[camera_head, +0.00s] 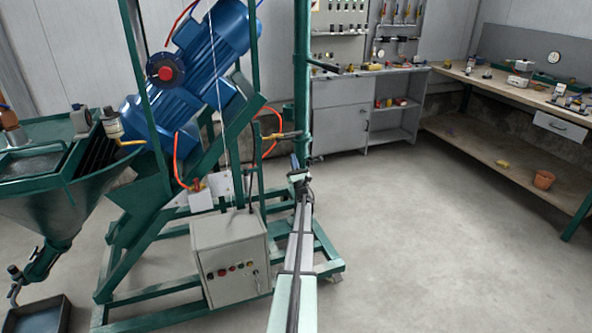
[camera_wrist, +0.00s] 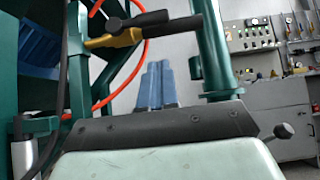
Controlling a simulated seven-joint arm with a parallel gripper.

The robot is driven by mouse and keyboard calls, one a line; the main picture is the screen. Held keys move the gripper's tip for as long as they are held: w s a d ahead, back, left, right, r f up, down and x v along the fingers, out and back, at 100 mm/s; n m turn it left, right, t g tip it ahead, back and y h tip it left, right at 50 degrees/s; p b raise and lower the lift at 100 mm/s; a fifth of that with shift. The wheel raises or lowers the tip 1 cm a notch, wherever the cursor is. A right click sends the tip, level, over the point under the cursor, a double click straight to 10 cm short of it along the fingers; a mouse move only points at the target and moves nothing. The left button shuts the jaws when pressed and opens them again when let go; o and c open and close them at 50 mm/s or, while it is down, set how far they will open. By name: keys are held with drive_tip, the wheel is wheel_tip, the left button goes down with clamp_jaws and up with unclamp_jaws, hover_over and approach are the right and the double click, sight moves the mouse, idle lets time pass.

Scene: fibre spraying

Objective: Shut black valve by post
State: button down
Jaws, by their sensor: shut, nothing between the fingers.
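In the wrist view, a valve with a black lever (camera_wrist: 148,19) and a yellow body (camera_wrist: 118,39) stands left of the green post (camera_wrist: 213,50). The lever points right, towards the post. In the head view, the yellow fitting (camera_head: 284,135) beside the post (camera_head: 302,90) looks like the same valve; its lever is hard to make out. My gripper (camera_wrist: 157,68) has its blue-grey fingers together and empty, below and right of the valve. In the head view, my gripper (camera_head: 295,160) is low by the post, apart from the fitting.
An orange hose (camera_head: 270,118) runs beside the valve. Blue motors (camera_head: 200,75) sit on the green frame at left. A grey control box (camera_head: 230,257) stands left of my arm. A dark bar (camera_head: 327,67) juts right near the post. Floor at right is clear.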

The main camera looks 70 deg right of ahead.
sight(285, 138)
wheel_tip(285, 138, up, 6)
drive_tip(key=w+d, duration=0.1)
drive_tip(key=shift+d, duration=0.15)
drive_tip(key=shift+w+f, duration=0.1)
